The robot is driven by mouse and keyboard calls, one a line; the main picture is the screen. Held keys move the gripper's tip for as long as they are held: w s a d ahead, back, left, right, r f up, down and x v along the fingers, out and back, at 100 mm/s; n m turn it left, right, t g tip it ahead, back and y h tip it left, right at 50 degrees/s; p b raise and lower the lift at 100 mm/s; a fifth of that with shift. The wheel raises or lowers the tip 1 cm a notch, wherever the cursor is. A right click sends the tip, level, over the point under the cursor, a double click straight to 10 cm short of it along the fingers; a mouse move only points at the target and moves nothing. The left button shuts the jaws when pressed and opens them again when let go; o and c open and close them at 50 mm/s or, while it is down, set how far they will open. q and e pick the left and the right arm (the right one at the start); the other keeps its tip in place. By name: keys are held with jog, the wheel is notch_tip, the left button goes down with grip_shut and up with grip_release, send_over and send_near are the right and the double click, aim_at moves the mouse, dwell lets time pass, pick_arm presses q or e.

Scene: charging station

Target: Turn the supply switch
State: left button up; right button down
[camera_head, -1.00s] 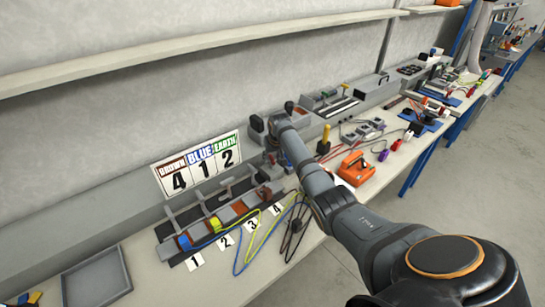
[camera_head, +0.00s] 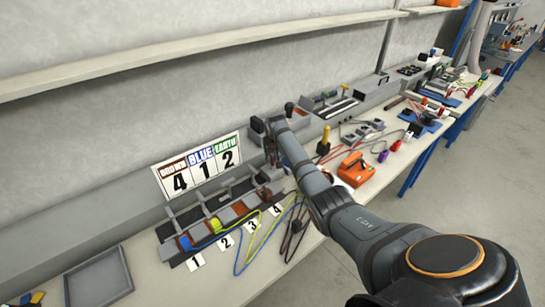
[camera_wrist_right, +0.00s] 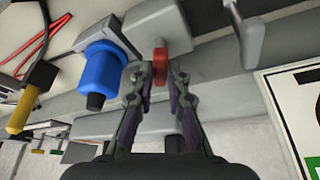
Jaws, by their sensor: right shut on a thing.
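The supply switch shows as a red knob (camera_wrist_right: 160,62) on a grey housing (camera_wrist_right: 157,28) in the right wrist view. My right gripper (camera_wrist_right: 160,78) is shut on the red knob, with one finger on each side of it. In the head view my right gripper (camera_head: 272,150) is at the back of the bench, mostly hidden by my own arm, and the knob cannot be made out there. My left gripper is in neither view.
A blue connector (camera_wrist_right: 100,72) sits close beside the fingers. A yellow-handled tool (camera_head: 325,138) stands right of my arm, near an orange device (camera_head: 356,165). A numbered sign (camera_head: 200,165), cable tray (camera_head: 165,232) and empty grey tray (camera_head: 98,279) are to the left.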

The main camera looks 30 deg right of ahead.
jog(key=shift+a+r+m+p, duration=0.15)
jog(key=shift+m+p, duration=0.2)
jog(key=shift+m, duration=0.45)
jog(key=shift+w+m+g+h, duration=0.1)
jog(key=shift+m+g+h, duration=0.3)
jog(key=shift+m, duration=0.5)
jog(key=m, duration=0.1)
jog(key=m+h+b, duration=0.1)
jog(key=shift+w+f+m, duration=0.1)
jog(key=shift+f+m, duration=0.2)
jog(key=m+g+b, duration=0.1)
jog(key=m+b, duration=0.1)
jog(key=b, duration=0.3)
jog(key=m+g+h+b, duration=0.1)
jog(key=m+b, duration=0.2)
jog(key=b, duration=0.2)
jog(key=shift+w+a+f+m+g+b, duration=0.1)
jog(key=shift+w+m+g+b, duration=0.1)
jog(key=shift+m+g+b, duration=0.1)
jog(key=shift+m+b, duration=0.4)
jog(key=shift+b, duration=0.3)
jog(key=shift+r, duration=0.25)
jog(key=c, duration=1.3)
grip_release()
